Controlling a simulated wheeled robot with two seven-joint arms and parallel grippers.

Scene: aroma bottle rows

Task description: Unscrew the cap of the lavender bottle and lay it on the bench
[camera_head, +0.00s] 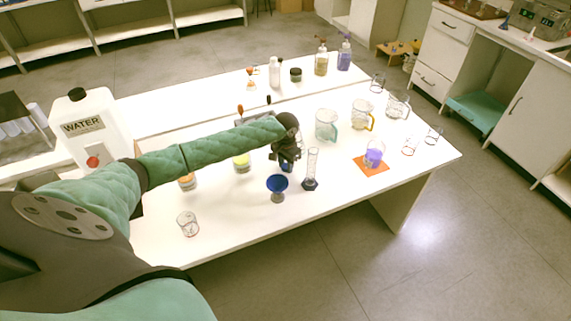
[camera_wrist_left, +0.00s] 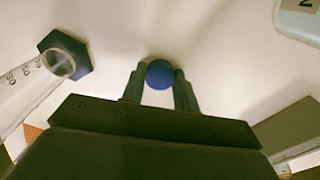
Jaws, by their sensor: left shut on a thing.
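My left gripper (camera_head: 287,157) reaches over the middle of the white bench and points down. In the left wrist view its two fingers (camera_wrist_left: 160,84) are shut on a round blue cap (camera_wrist_left: 159,73), seen from its top. I cannot read any lavender label. My right gripper is not in view.
Jars with orange (camera_head: 187,183) and yellow (camera_head: 242,163) parts stand left. The bench front (camera_head: 235,215) has free room.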

